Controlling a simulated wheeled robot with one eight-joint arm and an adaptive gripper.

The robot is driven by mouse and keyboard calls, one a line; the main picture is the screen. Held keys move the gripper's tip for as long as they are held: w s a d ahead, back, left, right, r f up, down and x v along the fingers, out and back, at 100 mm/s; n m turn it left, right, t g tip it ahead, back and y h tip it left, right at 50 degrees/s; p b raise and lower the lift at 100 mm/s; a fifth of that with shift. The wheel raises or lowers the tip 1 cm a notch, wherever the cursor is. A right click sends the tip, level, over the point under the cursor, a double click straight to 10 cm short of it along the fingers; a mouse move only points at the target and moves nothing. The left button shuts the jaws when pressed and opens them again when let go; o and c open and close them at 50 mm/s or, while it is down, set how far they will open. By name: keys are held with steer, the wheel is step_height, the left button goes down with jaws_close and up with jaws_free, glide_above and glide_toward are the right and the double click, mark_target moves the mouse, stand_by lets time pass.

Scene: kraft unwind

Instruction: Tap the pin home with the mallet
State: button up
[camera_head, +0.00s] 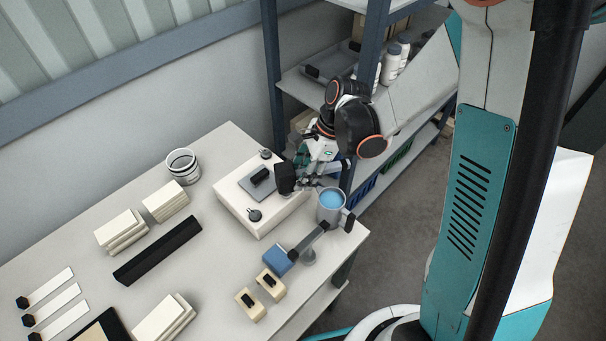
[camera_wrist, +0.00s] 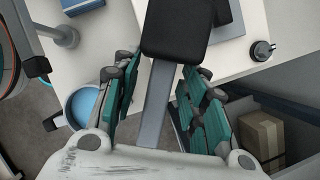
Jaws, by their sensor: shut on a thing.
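My gripper (camera_head: 308,181) is shut on the grey handle (camera_wrist: 157,108) of the mallet. The mallet's black head (camera_head: 285,178) sticks out past the fingers, by the right side of the white block (camera_head: 235,200); it also shows in the wrist view (camera_wrist: 177,28). On the block are a grey plate with a black piece (camera_head: 260,176) and two small dark round fittings, one in front (camera_head: 254,215) and one behind (camera_head: 265,153). I cannot tell which part is the pin. Whether the mallet head touches anything is unclear.
A mug with blue inside (camera_head: 331,201) and a grey post with a dark arm (camera_head: 309,257) stand right of the block. A blue box (camera_head: 277,260) and cream blocks (camera_head: 250,303) lie in front. A black bar (camera_head: 158,250) lies left. Shelving (camera_head: 272,70) stands behind.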

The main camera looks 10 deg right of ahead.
steer(key=shift+r+p, duration=1.35)
steer(key=shift+r, duration=1.25)
steer(key=shift+f, duration=0.1)
